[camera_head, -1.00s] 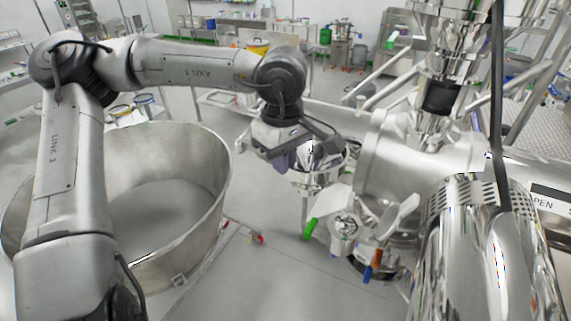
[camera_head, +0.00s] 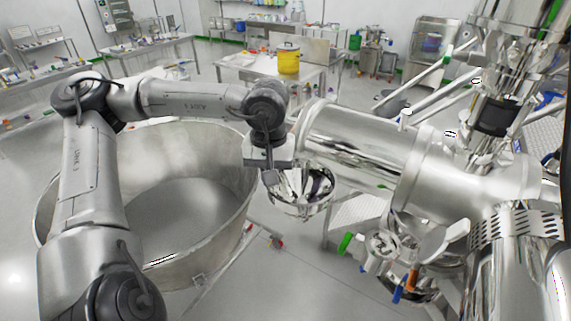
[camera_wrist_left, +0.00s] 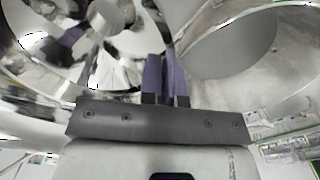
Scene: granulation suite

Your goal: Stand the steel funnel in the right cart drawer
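The steel funnel (camera_head: 305,192) looks like a shiny, mirror-like bowl. It hangs just below and to the right of my left gripper (camera_head: 269,178), in front of the horizontal steel cylinder. In the left wrist view, the purple fingers (camera_wrist_left: 166,80) of my left gripper are close together, with shiny curved steel (camera_wrist_left: 50,45) beside them. They appear shut on the funnel's edge, though reflections blur the exact contact. My right gripper is not in view. I cannot make out the right cart drawer in these frames.
A large open steel bowl (camera_head: 240,215) on a wheeled frame stands below my left arm. A horizontal steel cylinder (camera_head: 355,145) and valves with green, blue and orange handles (camera_head: 408,282) are close on the right. A table with a yellow container (camera_head: 288,58) stands behind.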

